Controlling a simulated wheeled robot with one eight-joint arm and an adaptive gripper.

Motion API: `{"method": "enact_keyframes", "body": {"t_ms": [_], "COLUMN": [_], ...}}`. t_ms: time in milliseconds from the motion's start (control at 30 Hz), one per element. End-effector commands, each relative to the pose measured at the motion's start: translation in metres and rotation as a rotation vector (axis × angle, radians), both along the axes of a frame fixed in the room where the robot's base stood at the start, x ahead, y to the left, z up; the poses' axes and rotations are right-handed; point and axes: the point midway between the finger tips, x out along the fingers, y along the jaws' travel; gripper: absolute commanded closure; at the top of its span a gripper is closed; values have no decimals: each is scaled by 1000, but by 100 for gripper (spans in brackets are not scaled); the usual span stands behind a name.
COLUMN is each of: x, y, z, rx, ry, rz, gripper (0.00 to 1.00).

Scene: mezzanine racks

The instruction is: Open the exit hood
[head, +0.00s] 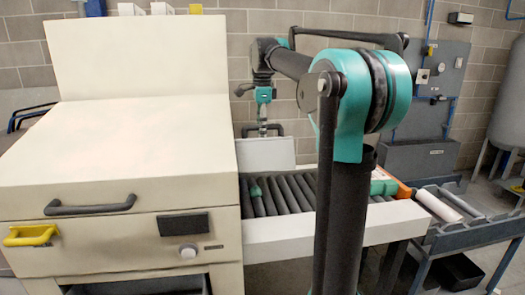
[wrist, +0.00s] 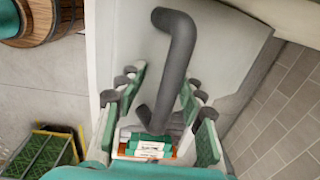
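The exit hood (head: 266,154) is a pale panel standing at the machine's right side, over the start of the roller conveyor. A dark handle (head: 275,129) runs along its top. My gripper (head: 263,128) points down at this handle from above. In the wrist view, the pale hood (wrist: 228,50) fills the middle and the grey bent handle (wrist: 178,55) reaches down between my gripper's fingers (wrist: 160,105). The fingers are apart on both sides of the handle, with gaps showing. Whether either finger touches it is unclear.
The beige machine (head: 130,140) has a front handle (head: 90,206), a yellow handle (head: 30,235) and a knob. The roller conveyor (head: 285,193) runs right to a further roller table (head: 450,205). The brick wall is behind. A barrel (wrist: 45,18) and a green crate (wrist: 40,152) stand on the floor.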

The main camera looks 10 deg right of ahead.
Motion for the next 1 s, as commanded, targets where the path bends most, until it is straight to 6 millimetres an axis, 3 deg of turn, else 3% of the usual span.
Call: {"method": "enact_keyframes", "body": {"t_ms": [400, 867, 1000], "x": [-32, -37, -37], "y": [0, 0, 0], "z": [-54, -62, -62], "rx": [0, 0, -2], "ry": [0, 0, 2], "rz": [0, 0, 6], "gripper": [61, 61, 78]}}
